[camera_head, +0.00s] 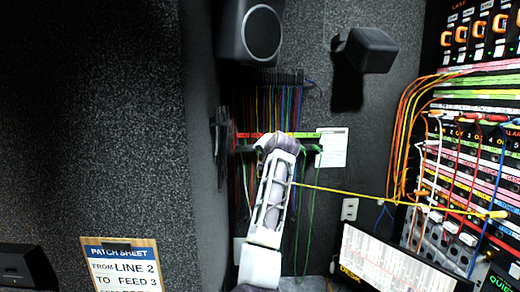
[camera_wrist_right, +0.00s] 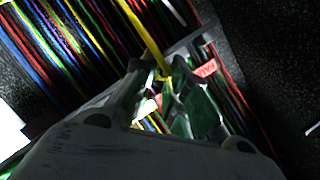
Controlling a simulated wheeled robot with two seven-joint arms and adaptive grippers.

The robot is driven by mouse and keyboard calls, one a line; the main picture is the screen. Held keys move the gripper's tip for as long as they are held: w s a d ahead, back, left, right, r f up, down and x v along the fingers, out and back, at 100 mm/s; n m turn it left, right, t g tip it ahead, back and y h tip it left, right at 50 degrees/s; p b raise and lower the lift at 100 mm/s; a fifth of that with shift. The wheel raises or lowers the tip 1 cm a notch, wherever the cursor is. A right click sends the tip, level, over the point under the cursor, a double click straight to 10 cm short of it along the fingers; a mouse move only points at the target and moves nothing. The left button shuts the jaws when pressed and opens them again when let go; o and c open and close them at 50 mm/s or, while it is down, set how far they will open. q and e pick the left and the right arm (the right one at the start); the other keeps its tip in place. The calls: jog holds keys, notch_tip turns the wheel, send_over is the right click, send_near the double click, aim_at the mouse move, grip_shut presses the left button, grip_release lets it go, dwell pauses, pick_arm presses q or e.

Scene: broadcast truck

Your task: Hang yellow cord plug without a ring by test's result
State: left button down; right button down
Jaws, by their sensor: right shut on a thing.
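My right gripper (camera_head: 278,140) reaches the cord rack (camera_head: 306,134) on the back wall. In the right wrist view its fingers (camera_wrist_right: 163,78) are closed around the end of the yellow cord (camera_wrist_right: 143,32); the plug itself is mostly hidden between them. In the head view a yellow cord (camera_head: 385,198) stretches right from beside my right arm to a yellow plug end (camera_head: 497,214) in front of the patch panel. I cannot tell whether the held end has a ring, or whether it touches the rack. A red label (camera_wrist_right: 207,68) shows beside the fingers. My left gripper is out of view.
Many coloured cords (camera_head: 275,105) hang at the rack, close around the gripper. A white card (camera_head: 333,147) is right of it. The patch panel (camera_head: 470,165) with several plugged cords fills the right. Two speakers (camera_head: 262,32) are above. A patch sheet (camera_head: 122,268) is lower left.

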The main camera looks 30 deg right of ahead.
jog(key=shift+c, duration=1.2)
grip_release()
jog(key=shift+s+a+b, duration=0.15)
jog(key=shift+s+a, duration=0.3)
jog(key=shift+s, duration=0.25)
jog(key=shift+s+a+b, duration=0.15)
jog(key=shift+s+a, duration=0.25)
jog(key=shift+s, duration=0.25)
dwell(1.0)
jog(key=shift+s+a, duration=0.4)
jog(key=shift+s, duration=0.3)
jog(key=shift+s+a, duration=0.45)
jog(key=shift+s, duration=0.2)
jog(key=shift+s+a, duration=0.4)
jog(key=shift+s, duration=0.3)
